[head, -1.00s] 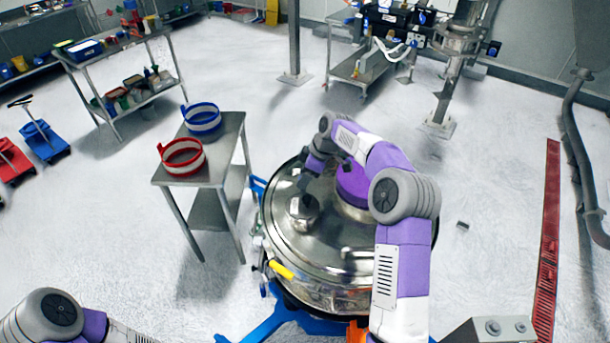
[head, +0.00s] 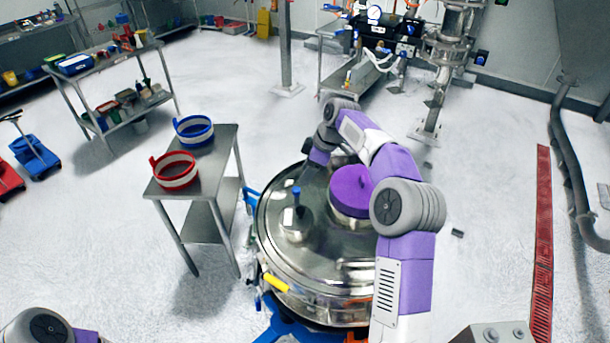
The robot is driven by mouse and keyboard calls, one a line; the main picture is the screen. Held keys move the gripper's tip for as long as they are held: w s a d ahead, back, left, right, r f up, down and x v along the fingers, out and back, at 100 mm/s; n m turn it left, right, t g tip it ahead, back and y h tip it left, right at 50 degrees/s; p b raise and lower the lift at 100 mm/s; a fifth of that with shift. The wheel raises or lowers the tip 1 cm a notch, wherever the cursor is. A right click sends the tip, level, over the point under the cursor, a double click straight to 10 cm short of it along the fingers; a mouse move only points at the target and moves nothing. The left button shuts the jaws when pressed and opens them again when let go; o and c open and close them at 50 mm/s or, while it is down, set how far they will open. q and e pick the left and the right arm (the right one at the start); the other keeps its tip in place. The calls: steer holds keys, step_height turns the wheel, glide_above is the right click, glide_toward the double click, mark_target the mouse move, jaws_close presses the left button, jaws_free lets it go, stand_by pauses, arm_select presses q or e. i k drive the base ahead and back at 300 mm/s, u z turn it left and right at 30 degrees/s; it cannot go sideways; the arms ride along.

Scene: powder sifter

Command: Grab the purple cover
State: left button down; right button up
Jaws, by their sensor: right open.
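The purple cover (head: 351,188) is a round cap on a short steel neck on top of the large shiny steel vessel (head: 272,245). My right arm comes in from the lower right and bends over behind the cover. My right gripper (head: 311,172) is open, just left of the cover and apart from it as far as I can see; its fingers are small and dark here. The cover's right edge is close to my right arm or partly behind it. Only a piece of my left arm shows at the bottom left; its gripper is out of view.
A smaller steel port with a blue-topped fitting (head: 296,194) stands on the lid left of the cover. A steel side table (head: 226,150) holds a red-and-white ring (head: 176,172) and a blue-and-white ring (head: 194,133).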

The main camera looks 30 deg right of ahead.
mark_target(351, 188)
steer(key=k, duration=1)
